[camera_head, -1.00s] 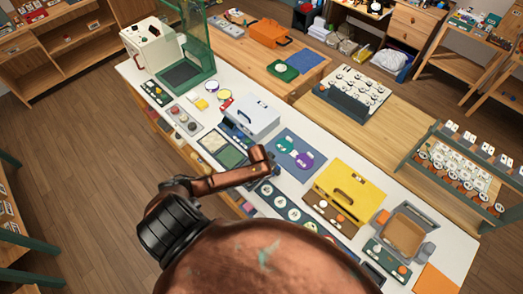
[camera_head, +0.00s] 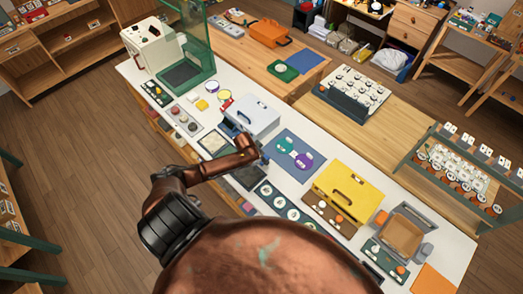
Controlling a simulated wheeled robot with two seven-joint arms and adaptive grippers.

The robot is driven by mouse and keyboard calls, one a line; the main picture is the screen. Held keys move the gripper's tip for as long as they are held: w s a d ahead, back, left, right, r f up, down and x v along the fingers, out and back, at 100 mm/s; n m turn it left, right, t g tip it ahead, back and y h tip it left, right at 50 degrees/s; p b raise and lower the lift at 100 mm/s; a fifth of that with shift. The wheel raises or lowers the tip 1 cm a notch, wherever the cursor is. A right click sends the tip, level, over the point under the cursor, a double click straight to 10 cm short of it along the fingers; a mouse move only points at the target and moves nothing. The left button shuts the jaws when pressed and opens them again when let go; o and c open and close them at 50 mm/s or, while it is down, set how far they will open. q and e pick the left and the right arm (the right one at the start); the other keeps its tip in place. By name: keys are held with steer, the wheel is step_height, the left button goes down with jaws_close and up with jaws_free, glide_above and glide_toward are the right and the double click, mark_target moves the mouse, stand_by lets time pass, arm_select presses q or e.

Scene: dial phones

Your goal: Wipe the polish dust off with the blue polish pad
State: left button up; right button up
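My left arm reaches over the white bench from the lower left. Its end (camera_head: 254,153) is just left of the blue mat (camera_head: 318,160), above a dark green panel (camera_head: 250,178). A small blue patch (camera_head: 265,158) shows at this end. It may be the polish pad, but it is too small to identify, and I cannot tell if the fingers are shut on it. A pale panel (camera_head: 213,143) lies left of the arm's end. I cannot make out polish dust. My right gripper is not in view.
A pale blue case (camera_head: 255,115) stands just behind the arm's end. A yellow box (camera_head: 350,186) and a grey-rimmed tan tray (camera_head: 403,235) stand to the right. A green frame (camera_head: 196,45) rises at the back left. Green and purple pieces lie on the blue mat.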

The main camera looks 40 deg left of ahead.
arm_select(q)
step_height(320, 180, up, 4)
steer(key=p, duration=0.3)
steer(key=shift+r+p, duration=0.15)
steer(key=shift+p, duration=0.2)
steer(key=shift+r+p, duration=0.85)
steer(key=shift+r, duration=0.25)
